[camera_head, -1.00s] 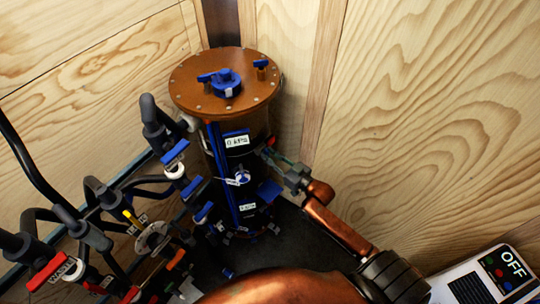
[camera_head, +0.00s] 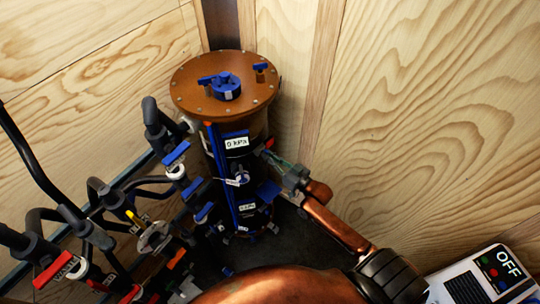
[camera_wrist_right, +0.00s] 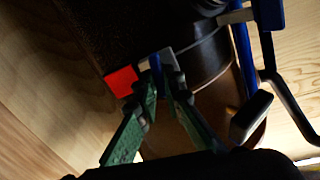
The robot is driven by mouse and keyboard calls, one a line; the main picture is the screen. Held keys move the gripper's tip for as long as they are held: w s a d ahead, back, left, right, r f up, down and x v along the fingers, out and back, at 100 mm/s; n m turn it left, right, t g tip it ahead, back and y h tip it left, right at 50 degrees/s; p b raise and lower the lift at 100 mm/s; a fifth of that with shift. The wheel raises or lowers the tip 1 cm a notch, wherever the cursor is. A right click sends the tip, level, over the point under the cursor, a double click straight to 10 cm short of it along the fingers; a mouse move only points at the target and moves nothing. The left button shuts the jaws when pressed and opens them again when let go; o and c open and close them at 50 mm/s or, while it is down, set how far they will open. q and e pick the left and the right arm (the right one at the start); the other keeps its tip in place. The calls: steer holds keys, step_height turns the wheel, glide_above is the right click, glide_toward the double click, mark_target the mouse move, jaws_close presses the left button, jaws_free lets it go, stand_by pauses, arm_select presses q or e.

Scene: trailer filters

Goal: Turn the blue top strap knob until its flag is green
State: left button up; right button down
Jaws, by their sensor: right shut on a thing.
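The tall filter cylinder (camera_head: 240,150) has a brown lid and stands in the wooden corner. My right gripper (camera_head: 270,155) reaches its upper right side. In the right wrist view, my right gripper (camera_wrist_right: 163,88) is shut on the narrow blue top strap knob (camera_wrist_right: 156,70), which shows between the fingertips. A red flag (camera_wrist_right: 121,80) sits just left of the fingertips, beside the dark strap area. No green flag shows. The knob itself is mostly hidden by the fingers in the head view. My left gripper is not in view.
Black pipes and valves with blue, yellow and red handles crowd the left, including a red one (camera_head: 54,270). A blue knob (camera_head: 227,86) sits on the lid. A white control box marked OFF (camera_head: 490,275) stands at lower right. Wooden walls close off the back and right.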

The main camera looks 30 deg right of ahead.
steer(key=shift+d+m+p, duration=0.1)
steer(key=shift+m+p, duration=1.05)
steer(key=shift+m, duration=0.85)
steer(key=c, duration=2)
jaws_free()
steer(key=shift+c, duration=0.2)
